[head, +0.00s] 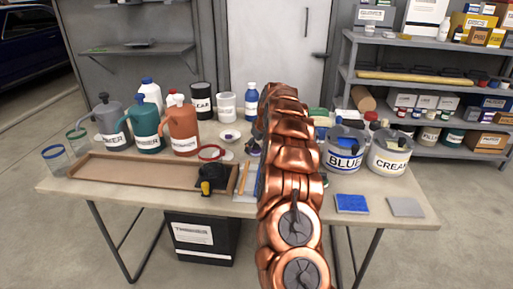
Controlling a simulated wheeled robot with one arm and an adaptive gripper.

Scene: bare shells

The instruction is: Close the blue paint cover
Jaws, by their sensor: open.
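The blue paint container (344,161), a grey pot with a white label reading BLUE, stands upright on the table right of my arm. Its top shows a grey rim with some blue and dark parts; the cover's exact position is too small to tell. My copper arm rises through the middle of the head view and covers the table just left of this container. My gripper is hidden behind the arm links, so its place relative to the cover cannot be seen.
A similar CREAM container (390,155) stands close right of the blue one. A blue pad (351,204) and grey pad (405,207) lie in front. Jugs, bottles and a wooden tray (130,181) fill the table's left. Shelves (420,82) stand behind right.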

